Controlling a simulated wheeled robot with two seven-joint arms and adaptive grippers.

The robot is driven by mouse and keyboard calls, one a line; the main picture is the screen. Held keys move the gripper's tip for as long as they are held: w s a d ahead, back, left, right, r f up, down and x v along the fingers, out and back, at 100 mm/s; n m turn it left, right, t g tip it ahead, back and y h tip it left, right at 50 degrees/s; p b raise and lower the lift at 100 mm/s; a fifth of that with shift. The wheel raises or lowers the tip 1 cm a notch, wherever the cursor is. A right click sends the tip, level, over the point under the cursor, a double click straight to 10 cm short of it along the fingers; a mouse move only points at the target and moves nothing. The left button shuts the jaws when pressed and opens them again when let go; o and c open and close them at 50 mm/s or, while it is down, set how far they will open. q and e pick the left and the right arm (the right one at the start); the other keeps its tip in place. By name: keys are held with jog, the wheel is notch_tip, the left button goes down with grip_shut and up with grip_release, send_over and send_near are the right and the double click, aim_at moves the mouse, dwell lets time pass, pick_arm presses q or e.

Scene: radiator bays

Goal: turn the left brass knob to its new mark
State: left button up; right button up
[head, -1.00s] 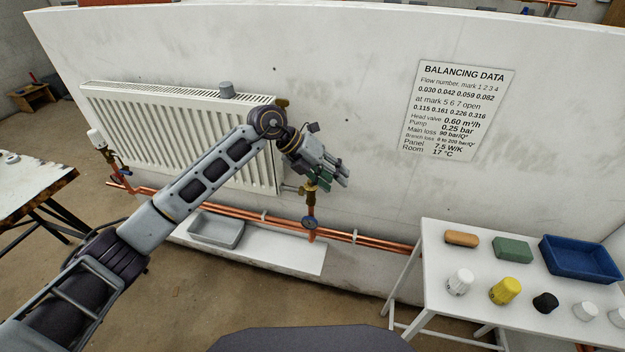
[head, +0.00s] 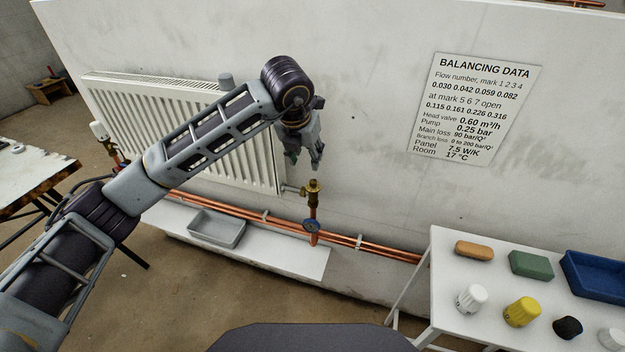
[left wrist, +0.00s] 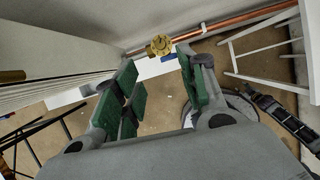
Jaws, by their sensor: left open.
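A brass knob (head: 313,185) tops the valve at the radiator's lower right end, above a copper pipe. It also shows in the left wrist view (left wrist: 160,45), beyond the fingertips and apart from them. My left gripper (head: 304,160) is open and empty, pointing down, a little above and left of the knob in the head view. Its green-padded fingers stand wide apart in the left wrist view (left wrist: 158,68). Any mark on the knob is too small to read.
The white radiator (head: 200,135) hangs close to my left arm. Copper pipes (head: 345,240) run below it, above a grey tray (head: 217,228) on a white ledge. A white table (head: 445,255) at right carries caps, blocks and a blue bin (head: 595,275).

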aim_at(313, 181)
pick_arm(q)
jog(key=shift+f, duration=0.1)
jog(key=shift+x, duration=6.85)
grip_shut()
